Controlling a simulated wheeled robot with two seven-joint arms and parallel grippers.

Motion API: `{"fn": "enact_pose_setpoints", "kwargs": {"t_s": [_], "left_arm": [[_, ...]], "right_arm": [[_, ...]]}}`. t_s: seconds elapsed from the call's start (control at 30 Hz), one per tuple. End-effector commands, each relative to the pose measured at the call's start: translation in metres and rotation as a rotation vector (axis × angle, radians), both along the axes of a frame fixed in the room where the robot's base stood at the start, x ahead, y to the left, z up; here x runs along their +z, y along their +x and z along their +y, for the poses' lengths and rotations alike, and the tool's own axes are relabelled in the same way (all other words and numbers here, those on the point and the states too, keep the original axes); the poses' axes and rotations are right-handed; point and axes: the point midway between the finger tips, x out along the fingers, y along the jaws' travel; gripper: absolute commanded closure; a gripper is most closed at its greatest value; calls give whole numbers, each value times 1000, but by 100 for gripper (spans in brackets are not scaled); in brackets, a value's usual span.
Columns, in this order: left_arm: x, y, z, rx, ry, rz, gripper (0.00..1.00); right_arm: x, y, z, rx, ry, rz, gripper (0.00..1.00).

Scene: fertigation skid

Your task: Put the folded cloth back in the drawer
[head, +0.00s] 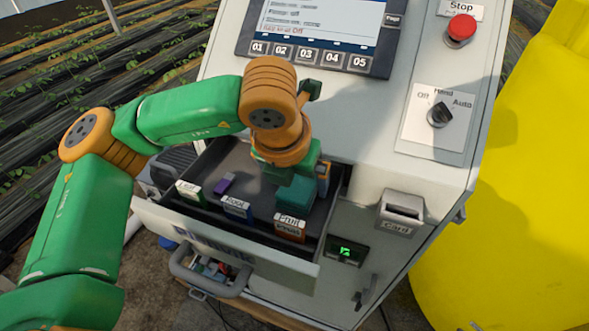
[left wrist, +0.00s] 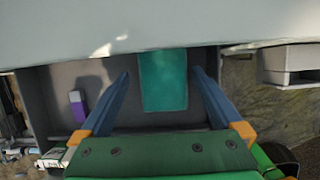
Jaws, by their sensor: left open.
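The folded cloth (head: 295,197) is a teal rectangle that shows within the open drawer (head: 190,221), toward its right side, just behind a label reading "Fruit". My left gripper (head: 300,176) is over it, pointing down, and partly hides it in the head view. In the left wrist view the cloth (left wrist: 163,85) lies between the two blue fingers (left wrist: 161,75), which are spread wide with a gap on both sides. The exact height of the fingers above the cloth is hard to tell. My right gripper is not in view.
A small purple object (head: 224,184) lies in the drawer's left part, among labelled dividers. The panel with screen (head: 318,25), red stop button (head: 461,28) and selector knob (head: 440,114) rises behind. A card holder (head: 401,210) is at right, beside a yellow tank (head: 520,190).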

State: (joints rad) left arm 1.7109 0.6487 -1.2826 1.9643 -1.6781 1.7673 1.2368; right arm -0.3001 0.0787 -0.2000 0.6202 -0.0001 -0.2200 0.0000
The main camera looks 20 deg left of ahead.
Motion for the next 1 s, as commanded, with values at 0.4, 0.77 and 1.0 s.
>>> {"fn": "enact_pose_setpoints", "kwargs": {"t_s": [0.4,0.77,1.0], "left_arm": [[90,-34,1,-2,0,-5,0],[114,-43,1,-1,0,0,0],[114,-43,1,-1,0,0,0]], "right_arm": [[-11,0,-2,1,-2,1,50],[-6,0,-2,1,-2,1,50],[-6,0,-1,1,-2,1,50]]}}
